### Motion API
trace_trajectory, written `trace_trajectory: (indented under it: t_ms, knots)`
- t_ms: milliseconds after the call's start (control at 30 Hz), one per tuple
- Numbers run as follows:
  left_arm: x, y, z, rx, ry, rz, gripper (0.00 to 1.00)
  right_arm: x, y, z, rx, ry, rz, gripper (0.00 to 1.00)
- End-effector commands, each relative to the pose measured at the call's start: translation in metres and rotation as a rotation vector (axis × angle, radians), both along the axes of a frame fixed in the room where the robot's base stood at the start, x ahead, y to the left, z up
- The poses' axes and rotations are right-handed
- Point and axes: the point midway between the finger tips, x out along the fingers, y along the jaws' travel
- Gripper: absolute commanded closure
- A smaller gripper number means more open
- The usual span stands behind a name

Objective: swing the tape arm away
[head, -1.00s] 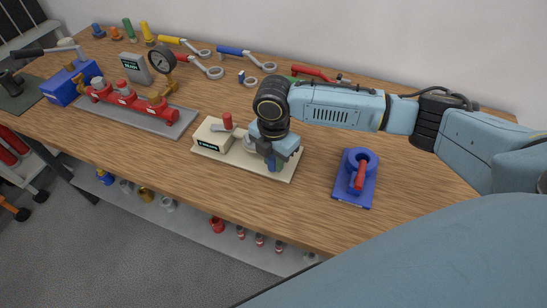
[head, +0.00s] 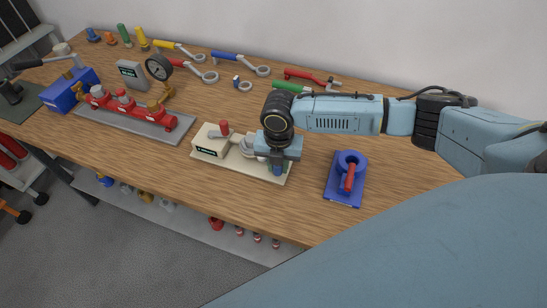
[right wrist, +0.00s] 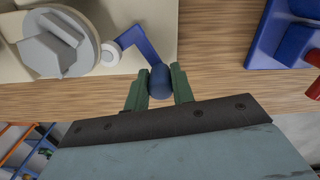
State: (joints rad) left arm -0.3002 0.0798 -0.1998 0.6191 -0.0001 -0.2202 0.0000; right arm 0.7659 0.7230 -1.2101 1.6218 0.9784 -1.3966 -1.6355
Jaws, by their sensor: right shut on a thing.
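The tape arm is a bent blue arm (right wrist: 140,42) with a white roll (right wrist: 110,53) at one end and a dark blue knob (right wrist: 161,82) at the other. My right gripper (right wrist: 160,78) is shut on the knob, with a green finger on each side. The white roll is beside the grey chuck (right wrist: 62,42) of a cream machine; I cannot tell whether they touch. In the head view the right gripper (head: 277,166) is over the right end of the cream baseplate (head: 215,162) and hides most of the arm. My left gripper is not in view.
A blue stand (head: 345,186) with a red handle is right of the cream machine. A red manifold (head: 125,101) on a grey plate is to the left. Wrenches (head: 240,63) lie along the back. Bare wood lies between the machine and the blue stand.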

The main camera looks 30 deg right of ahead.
Motion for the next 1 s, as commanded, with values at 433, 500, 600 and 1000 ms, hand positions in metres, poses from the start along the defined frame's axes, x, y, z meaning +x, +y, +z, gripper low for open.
trace_trajectory:
  t_ms: [433, 500, 600, 1000]
  knots:
    - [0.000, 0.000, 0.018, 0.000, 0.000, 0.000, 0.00, -0.001, -0.013, 0.002, 0.001, -0.003, 0.258, 0.99]
    - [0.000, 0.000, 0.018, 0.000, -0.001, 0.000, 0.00, -0.001, -0.014, 0.002, 0.001, -0.003, 0.278, 0.99]
    - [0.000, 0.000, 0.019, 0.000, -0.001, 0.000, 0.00, -0.001, -0.015, 0.002, 0.001, -0.003, 0.297, 0.99]
    - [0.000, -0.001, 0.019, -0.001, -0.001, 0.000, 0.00, -0.001, -0.016, 0.001, 0.000, -0.004, 0.310, 0.99]
